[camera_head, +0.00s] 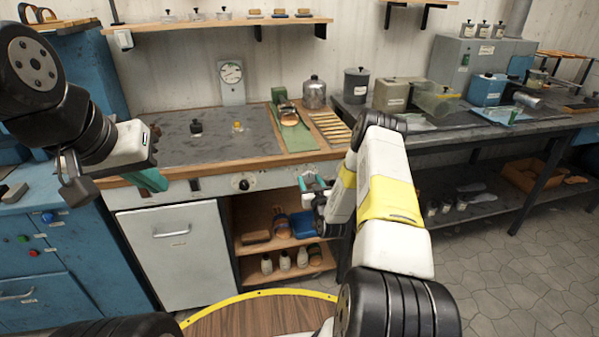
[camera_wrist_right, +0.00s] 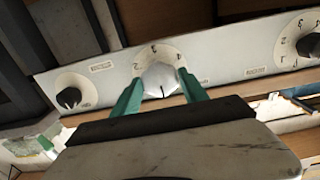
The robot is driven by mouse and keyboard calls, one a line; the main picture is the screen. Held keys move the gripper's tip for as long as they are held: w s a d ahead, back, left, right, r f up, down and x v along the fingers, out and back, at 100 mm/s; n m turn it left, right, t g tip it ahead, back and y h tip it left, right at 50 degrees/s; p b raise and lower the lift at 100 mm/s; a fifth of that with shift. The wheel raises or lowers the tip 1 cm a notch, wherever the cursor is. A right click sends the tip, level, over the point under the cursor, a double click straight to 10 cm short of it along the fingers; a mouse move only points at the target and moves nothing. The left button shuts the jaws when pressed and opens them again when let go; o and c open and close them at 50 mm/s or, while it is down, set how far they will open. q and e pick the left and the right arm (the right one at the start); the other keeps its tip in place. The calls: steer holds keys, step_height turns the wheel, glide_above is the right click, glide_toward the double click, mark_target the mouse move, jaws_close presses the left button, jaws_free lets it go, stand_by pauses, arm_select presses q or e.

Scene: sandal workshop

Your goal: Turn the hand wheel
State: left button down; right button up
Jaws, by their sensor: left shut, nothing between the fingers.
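In the right wrist view, a pale, faceted round knob (camera_wrist_right: 161,79) with a dark pointer line sits on a numbered dial on a light panel. It is the wheel-like thing closest to my right gripper (camera_wrist_right: 162,85). That gripper's two green fingers stand apart, one on each side of the knob, at its edges. I cannot tell whether they press on it. In the head view my right gripper (camera_head: 314,184) is at the bench front, and my arm hides part of the panel there.
In the wrist view, black knobs flank the pale one on the left (camera_wrist_right: 69,97) and right (camera_wrist_right: 308,45). In the head view, a black knob (camera_head: 243,184) is on the bench front above open shelves (camera_head: 262,246).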

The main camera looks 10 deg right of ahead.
steer(key=c, duration=0.8)
